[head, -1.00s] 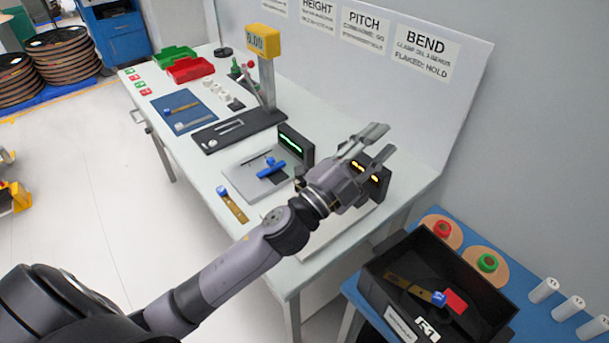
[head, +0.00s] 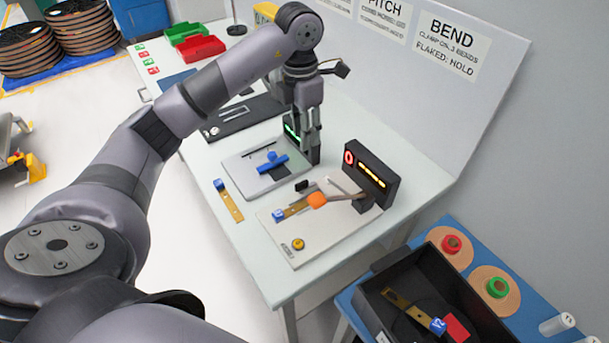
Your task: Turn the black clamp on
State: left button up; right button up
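A small black clamp (head: 301,185) sits at the back left edge of the pale plate (head: 300,245), by the end of a brass strip (head: 296,208) with a blue end tag. An orange-tipped lever (head: 317,200) lies across that plate, close to the strip. My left gripper (head: 311,150) points down above the table, behind and above the clamp and apart from it in the picture. It partly hides a green-lit display. Its fingers are seen nearly side-on, so I cannot tell whether it is open. My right gripper is not in view.
A grey plate with a blue bar (head: 272,164) lies to the left. A loose tagged strip (head: 230,203) lies on the table. A black bin (head: 378,308) stands at lower right.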

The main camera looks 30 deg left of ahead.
aim_at(300, 183)
pick_arm(q)
jog(key=f, duration=0.5)
jog(key=f+p, duration=0.1)
jog(key=f, duration=0.5)
jog(key=a+f+p, duration=0.1)
jog(key=f, duration=0.5)
jog(key=shift+s, duration=0.15)
jog(key=shift+c, duration=0.6)
grip_shut()
